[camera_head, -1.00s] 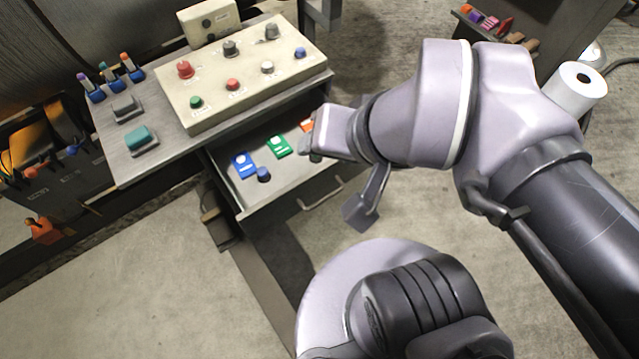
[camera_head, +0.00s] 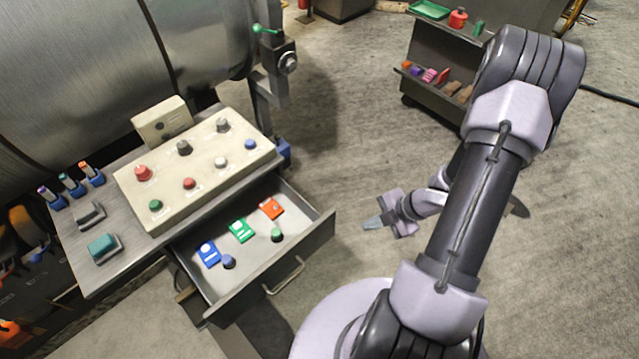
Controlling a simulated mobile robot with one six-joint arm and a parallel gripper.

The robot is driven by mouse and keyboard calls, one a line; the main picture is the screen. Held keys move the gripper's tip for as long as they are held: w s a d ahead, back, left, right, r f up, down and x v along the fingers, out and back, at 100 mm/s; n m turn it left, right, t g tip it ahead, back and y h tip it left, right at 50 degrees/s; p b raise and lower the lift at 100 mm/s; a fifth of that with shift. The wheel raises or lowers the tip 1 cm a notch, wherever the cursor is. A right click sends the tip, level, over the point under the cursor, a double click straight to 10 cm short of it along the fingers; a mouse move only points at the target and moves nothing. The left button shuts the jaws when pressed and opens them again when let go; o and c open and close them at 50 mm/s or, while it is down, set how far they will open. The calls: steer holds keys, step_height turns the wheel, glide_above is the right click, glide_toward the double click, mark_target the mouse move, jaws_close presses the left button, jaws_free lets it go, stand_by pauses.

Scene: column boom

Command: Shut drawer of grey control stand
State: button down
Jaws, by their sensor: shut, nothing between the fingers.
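The grey control stand (camera_head: 140,215) is at the left, with a cream panel of knobs and buttons on its top. Its drawer (camera_head: 262,278) is pulled out toward the lower right, with a bar handle (camera_head: 285,275) on its front. Inside lie blue, green and orange cards and two round knobs. My gripper (camera_head: 370,225) is to the right of the drawer, over the floor, apart from the drawer and its handle. Its fingers are shut and point left, with nothing held.
A dark cart (camera_head: 435,75) with a green tray and small coloured items stands at the upper right. A large metal cylinder (camera_head: 90,70) is behind the stand. Bare floor (camera_head: 340,140) lies between the stand and the cart.

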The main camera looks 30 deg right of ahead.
steer(key=shift+n+y, duration=0.6)
steer(key=shift+y, duration=0.1)
steer(key=shift+w+a+r+b+x, duration=0.1)
steer(key=shift+a+r+b+x, duration=0.2)
steer(key=shift+b+x, duration=1.3)
steer(key=shift+w+a+r+b+x, duration=0.15)
steer(key=shift+a+b+x, duration=0.25)
steer(key=shift+x, duration=2.4)
steer(key=shift+w+a+r+b+x, duration=0.1)
steer(key=shift+a+r+b+x, duration=0.25)
steer(key=shift+b+x, duration=1.2)
steer(key=shift+w+a+f+p, duration=0.3)
steer(key=shift+f+p, duration=0.2)
steer(key=shift+p, duration=0.2)
